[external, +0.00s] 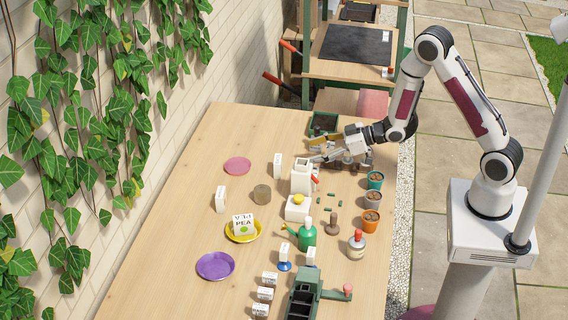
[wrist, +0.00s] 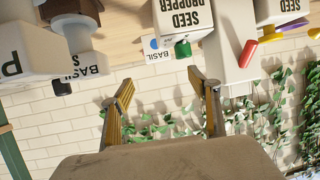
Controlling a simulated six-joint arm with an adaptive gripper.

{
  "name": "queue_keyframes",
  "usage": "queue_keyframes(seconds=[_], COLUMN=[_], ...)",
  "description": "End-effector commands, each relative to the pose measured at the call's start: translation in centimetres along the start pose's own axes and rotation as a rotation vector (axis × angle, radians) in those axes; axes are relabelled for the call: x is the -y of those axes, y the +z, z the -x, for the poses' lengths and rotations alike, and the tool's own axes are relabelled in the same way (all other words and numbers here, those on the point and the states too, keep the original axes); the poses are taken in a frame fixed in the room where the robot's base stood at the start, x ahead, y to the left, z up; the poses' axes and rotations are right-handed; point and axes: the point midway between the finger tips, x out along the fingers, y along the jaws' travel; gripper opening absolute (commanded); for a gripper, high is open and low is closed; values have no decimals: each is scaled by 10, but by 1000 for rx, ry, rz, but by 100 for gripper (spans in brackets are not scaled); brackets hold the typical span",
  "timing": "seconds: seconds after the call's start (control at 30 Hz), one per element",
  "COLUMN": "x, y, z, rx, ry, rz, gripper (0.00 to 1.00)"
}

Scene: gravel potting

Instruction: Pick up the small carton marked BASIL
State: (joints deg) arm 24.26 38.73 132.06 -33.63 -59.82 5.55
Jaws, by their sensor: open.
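In the wrist view a white block with a BASIL label (wrist: 88,70) is at the left, beside a larger white box. A second, smaller white piece marked BASIL (wrist: 157,56), with a blue spot, is near the top middle by a green knob. I cannot tell from its visible part whether either is a full carton. My gripper (wrist: 163,85) is open and empty, with both fingers apart below these things in the picture. In the external view my gripper (external: 319,150) is at the far part of the table, by a tall white dispenser. No BASIL label is readable there.
The white dispenser (external: 302,178) with a red lever stands close to my gripper. Small pots (external: 375,180) line the right edge. A green watering can (external: 307,236), a yellow saucer (external: 235,238) and a purple plate (external: 216,266) are nearer. Several small white cartons (external: 277,165) stand about.

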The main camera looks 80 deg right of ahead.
Motion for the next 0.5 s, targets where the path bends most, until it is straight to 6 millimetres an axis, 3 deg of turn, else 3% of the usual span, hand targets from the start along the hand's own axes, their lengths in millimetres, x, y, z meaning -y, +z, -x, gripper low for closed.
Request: queue_keyframes(seconds=[0.27,0.5], x=[0,0], y=[0,0], z=[-2,-19], rx=[1,2], ry=[0,-1], rz=[1,2], gripper=[61,61])
